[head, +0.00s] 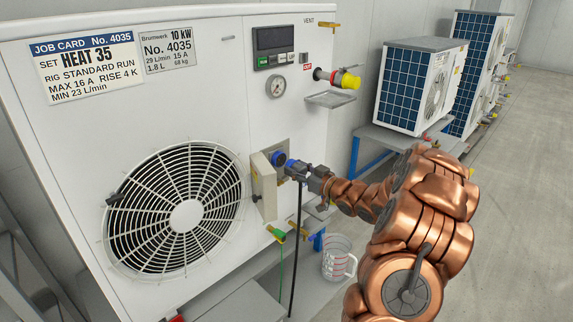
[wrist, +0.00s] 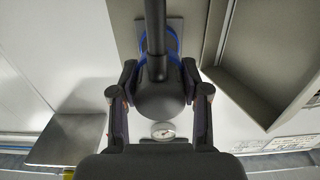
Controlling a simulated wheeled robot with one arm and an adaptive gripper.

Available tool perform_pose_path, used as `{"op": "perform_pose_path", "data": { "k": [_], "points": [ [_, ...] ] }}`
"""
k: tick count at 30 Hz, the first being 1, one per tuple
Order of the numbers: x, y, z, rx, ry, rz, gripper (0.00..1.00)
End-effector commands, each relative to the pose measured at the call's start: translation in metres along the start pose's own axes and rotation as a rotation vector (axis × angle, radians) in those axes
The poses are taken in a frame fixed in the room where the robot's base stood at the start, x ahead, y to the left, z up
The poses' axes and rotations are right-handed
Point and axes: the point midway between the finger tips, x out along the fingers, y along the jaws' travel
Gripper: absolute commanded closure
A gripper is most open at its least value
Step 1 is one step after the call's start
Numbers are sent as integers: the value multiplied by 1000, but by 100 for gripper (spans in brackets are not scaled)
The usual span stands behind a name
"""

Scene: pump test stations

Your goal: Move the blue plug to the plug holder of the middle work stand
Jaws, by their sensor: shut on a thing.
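My gripper (head: 306,173) is shut on the blue plug (head: 293,168) at the front of the nearest white unit. In the wrist view, the plug's dark grey body (wrist: 160,100) sits between my two fingers, with its blue collar beyond. A black cable (head: 292,262) hangs down from the plug. The plug is at a blue socket (head: 279,158) on a metal plate; I cannot tell whether it is fully seated. The middle work stand (head: 385,138) carries a white unit with blue fins (head: 400,88) farther back. Its plug holder cannot be made out.
An open hinged cover (head: 264,185) stands left of the socket. A green-handled valve (head: 277,234) and a clear jug (head: 337,257) are below. The floor at right is clear.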

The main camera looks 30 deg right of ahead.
Motion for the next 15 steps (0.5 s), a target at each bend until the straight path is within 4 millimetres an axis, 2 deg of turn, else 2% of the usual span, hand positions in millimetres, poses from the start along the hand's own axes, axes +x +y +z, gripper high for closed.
{"op": "perform_pose_path", "data": {
  "k": [15],
  "points": [
    [-16, 1, 0, 0, 1, 3, 100]
  ]
}}
